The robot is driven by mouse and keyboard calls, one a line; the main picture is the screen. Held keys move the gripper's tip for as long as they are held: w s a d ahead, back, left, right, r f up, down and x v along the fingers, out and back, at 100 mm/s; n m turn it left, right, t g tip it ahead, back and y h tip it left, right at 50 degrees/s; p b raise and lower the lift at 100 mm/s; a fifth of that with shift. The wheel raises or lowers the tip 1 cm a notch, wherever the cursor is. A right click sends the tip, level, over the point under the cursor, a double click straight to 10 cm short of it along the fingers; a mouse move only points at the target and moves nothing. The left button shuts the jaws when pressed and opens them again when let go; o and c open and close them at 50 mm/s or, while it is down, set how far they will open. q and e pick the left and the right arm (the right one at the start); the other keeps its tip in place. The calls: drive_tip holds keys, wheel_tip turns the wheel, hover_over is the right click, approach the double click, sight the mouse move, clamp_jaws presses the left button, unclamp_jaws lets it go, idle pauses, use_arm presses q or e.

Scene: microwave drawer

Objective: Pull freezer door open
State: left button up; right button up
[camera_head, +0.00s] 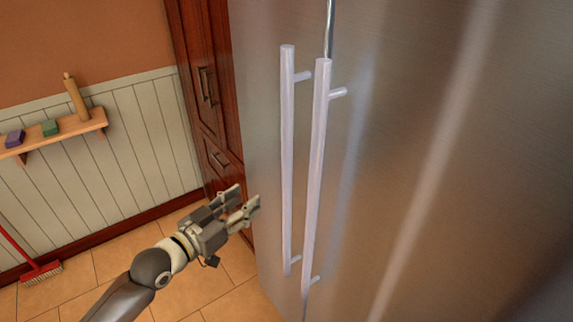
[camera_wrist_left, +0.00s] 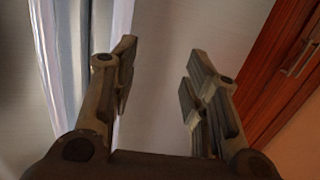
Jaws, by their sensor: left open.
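A tall steel fridge-freezer has two doors side by side, a narrow left door (camera_head: 261,120) and a wide right door (camera_head: 440,140). Both look shut, with a seam between them. Each has a long pale vertical handle near the seam, the left handle (camera_head: 288,160) and the right handle (camera_head: 316,170). My left gripper (camera_head: 248,199) is open and empty, to the left of the left handle and apart from it. In the left wrist view the open fingers (camera_wrist_left: 162,75) face the steel surface, with a pale handle (camera_wrist_left: 55,60) outside them at the left. My right gripper is not in view.
A dark red wooden cabinet (camera_head: 209,90) stands left of the fridge. A wall shelf (camera_head: 60,132) holds a rolling pin (camera_head: 76,98) and small blocks. A red broom (camera_head: 40,273) stands at the lower left.

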use_arm(q)
drive_tip(key=m+h, duration=0.2)
approach(283, 171)
drive_tip(key=p+x, duration=0.3)
drive_tip(key=x, duration=0.7)
drive_tip(key=shift+s+r, duration=0.1)
drive_tip(key=shift+w+d+p, duration=0.3)
drive_tip(key=shift+w+d, duration=0.15)
drive_tip(key=shift+w, duration=0.05)
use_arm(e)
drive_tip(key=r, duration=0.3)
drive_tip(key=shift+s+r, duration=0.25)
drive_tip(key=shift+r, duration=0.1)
use_arm(q)
clamp_jaws()
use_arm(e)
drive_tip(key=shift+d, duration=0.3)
